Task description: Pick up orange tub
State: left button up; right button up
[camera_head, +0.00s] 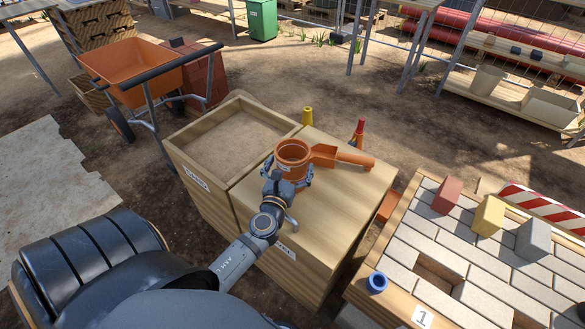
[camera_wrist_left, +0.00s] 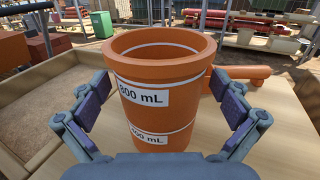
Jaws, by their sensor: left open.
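The orange tub (camera_head: 293,155) stands upright on the wooden box top, near its back left part. In the left wrist view the tub (camera_wrist_left: 158,70) fills the middle, with white labels reading 800 mL and, lower, what looks like 400 mL. My left gripper (camera_head: 287,178) is open at the tub's near side. In the left wrist view its fingers (camera_wrist_left: 160,112) stand on either side of the tub, with visible gaps between the pads and its wall. The tub's far side is hidden. My right gripper is not in view.
An orange scoop (camera_head: 342,157) lies on the box top (camera_head: 345,200) just right of the tub. A sand-filled bin (camera_head: 180,150) adjoins on the left. A paver table (camera_head: 400,291) with a blue cup (camera_head: 377,282) stands at right. The box top's front right is clear.

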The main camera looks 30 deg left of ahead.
pick_arm(q)
jog(key=shift+x, duration=1.05)
jog(key=shift+c, duration=0.4)
jog(key=c, duration=1.5)
